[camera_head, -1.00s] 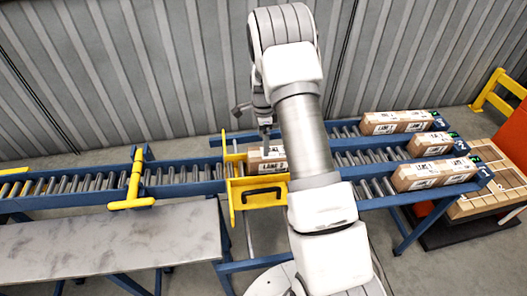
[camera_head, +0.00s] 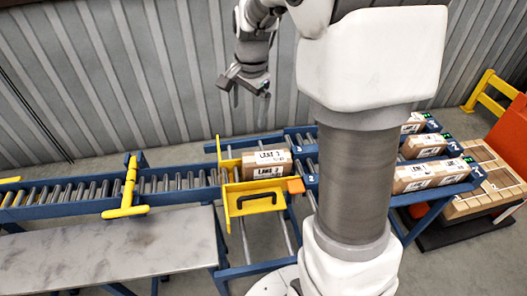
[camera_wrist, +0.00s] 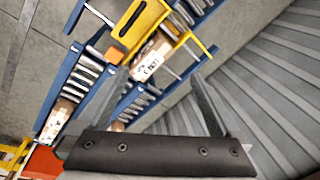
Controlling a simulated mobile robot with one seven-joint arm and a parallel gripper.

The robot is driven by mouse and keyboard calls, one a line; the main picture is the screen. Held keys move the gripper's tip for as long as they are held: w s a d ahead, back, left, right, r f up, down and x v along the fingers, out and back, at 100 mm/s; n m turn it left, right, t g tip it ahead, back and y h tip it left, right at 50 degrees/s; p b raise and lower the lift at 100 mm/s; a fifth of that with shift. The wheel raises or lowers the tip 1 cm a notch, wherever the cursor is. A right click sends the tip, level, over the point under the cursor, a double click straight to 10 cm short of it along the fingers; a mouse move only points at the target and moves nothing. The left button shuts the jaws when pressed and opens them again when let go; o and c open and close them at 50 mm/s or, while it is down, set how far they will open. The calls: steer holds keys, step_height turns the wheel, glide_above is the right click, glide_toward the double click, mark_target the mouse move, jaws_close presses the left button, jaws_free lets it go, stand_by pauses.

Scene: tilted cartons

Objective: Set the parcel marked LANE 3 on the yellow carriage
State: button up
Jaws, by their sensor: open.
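The parcel marked LANE 3 (camera_head: 266,165) is a brown carton with white labels. It sits on the yellow carriage (camera_head: 232,206), against its yellow side plate, with the black handle in front. In the wrist view the parcel (camera_wrist: 150,58) lies on the yellow carriage (camera_wrist: 136,28), beyond my fingers. My gripper (camera_head: 250,97) is open and empty, raised above and behind the carriage, in front of the grey wall. In the wrist view its two fingers (camera_wrist: 157,100) are spread with nothing between them.
Several other cartons (camera_head: 430,174) rest on the roller lanes at right, partly hidden by my arm. A roller conveyor (camera_head: 75,192) with a yellow gate (camera_head: 130,190) runs left. A grey bench (camera_head: 120,247) stands in front. A wooden pallet (camera_head: 480,190) is far right.

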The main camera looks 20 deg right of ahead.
steer(key=s+a+r+n+t, duration=0.1)
steer(key=s+a+r+n, duration=0.1)
steer(key=s, duration=0.5)
steer(key=s+a+r+n+t, duration=0.1)
steer(key=s+r+n, duration=0.2)
steer(key=s+n, duration=0.3)
steer(key=s+a+r+n+t, duration=0.1)
steer(key=s+a+r+n, duration=0.1)
steer(key=s, duration=0.8)
steer(key=r+n, duration=0.1)
steer(key=n, duration=0.1)
steer(key=shift+a+r+n, duration=0.3)
steer(key=shift+a+n, duration=0.05)
steer(key=shift+n, duration=0.05)
